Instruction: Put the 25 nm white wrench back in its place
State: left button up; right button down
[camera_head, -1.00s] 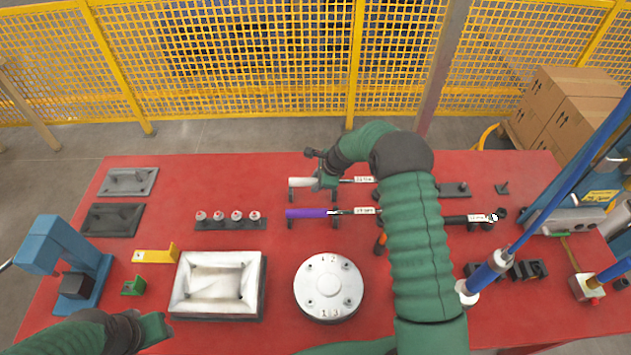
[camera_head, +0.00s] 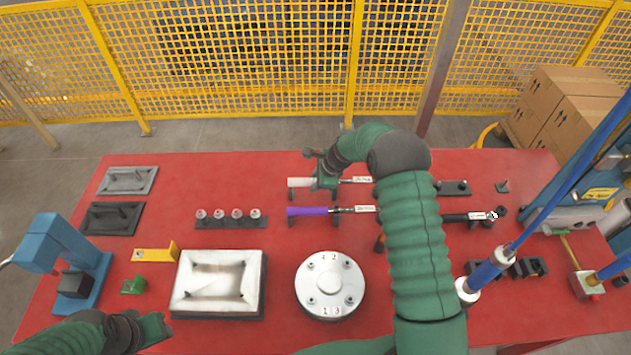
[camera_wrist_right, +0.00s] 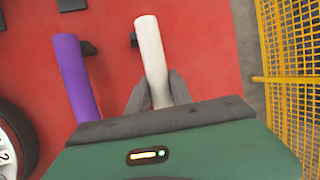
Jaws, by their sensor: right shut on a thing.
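The white wrench (camera_head: 299,182) lies level at the back middle of the red table, with its white handle to the left and a white label to the right of my gripper. My right gripper (camera_head: 326,180) is shut on it, just right of the handle's middle. In the right wrist view the white handle (camera_wrist_right: 151,55) stands between the fingers of my right gripper (camera_wrist_right: 158,92). Small black holders show beneath the handle; whether it rests in them I cannot tell. My left gripper (camera_head: 160,328) is at the lower left, away from the wrench; its jaws are unclear.
A purple wrench (camera_head: 306,211) lies parallel, just in front; it also shows in the right wrist view (camera_wrist_right: 75,75). A black-handled wrench (camera_head: 458,218) lies to the right. A round flange (camera_head: 330,285) and a metal tray (camera_head: 217,283) stand in front. Yellow fencing (camera_head: 250,60) is behind.

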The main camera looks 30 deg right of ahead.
jog(key=shift+f, duration=0.5)
jog(key=c, duration=1.1)
grip_release()
jog(key=shift+o, duration=0.2)
jog(key=b+v, duration=0.1)
jog(key=v, duration=1.5)
jog(key=shift+r, duration=0.4)
jog(key=shift+s, duration=0.1)
jog(key=s+a+f+n+g+h, duration=0.1)
jog(key=s+a+n, duration=0.6)
jog(key=s+n, duration=0.4)
jog(key=s+a+f+n+g+h, duration=0.1)
jog(key=s+a+n, duration=0.6)
jog(key=s+n, duration=0.4)
jog(key=shift+s+f+n, duration=0.3)
jog(key=shift+s+f, duration=0.05)
jog(key=shift+s, duration=0.15)
